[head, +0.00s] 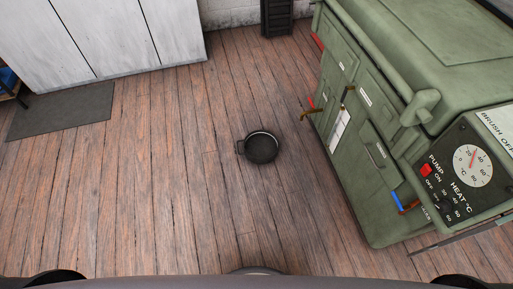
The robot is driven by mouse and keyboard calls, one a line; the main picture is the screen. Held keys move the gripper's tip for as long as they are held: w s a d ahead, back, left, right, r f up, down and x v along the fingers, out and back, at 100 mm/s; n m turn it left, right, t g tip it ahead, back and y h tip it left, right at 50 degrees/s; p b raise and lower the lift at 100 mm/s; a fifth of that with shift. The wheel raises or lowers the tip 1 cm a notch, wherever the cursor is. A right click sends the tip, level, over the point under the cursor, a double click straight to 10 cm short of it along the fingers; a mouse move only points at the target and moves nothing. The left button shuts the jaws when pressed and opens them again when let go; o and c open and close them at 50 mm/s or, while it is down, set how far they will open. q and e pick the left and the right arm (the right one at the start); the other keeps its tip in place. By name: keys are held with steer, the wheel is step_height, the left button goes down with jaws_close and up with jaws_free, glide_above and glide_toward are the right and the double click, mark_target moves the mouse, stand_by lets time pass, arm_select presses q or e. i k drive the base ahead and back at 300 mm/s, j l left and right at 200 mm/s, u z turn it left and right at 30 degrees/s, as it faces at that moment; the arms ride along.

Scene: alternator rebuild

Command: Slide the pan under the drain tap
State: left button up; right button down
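A dark round pan (262,148) sits on the wooden floor near the middle of the head view. It has a lighter rim and a small loop handle on its left side. The pan is out in the open, apart from the green washing cabinet (375,160). Along the cabinet's low side, a brass tap with a red lever (309,113) sticks out toward the pan, and a brass tap with a blue lever (406,206) is at the near end. I cannot tell which is the drain tap. Neither of my grippers is in view.
A control panel (465,170) with a dial and a red switch is on the cabinet's near end. White lockers (100,40) and a grey mat (62,110) are at the far left. A black crate (277,17) stands at the back wall. The floor (165,190) around the pan is clear.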

mark_target(261, 146)
steer(key=i+j+z, duration=0.4)
steer(key=i+j, duration=0.55)
steer(key=i, duration=0.15)
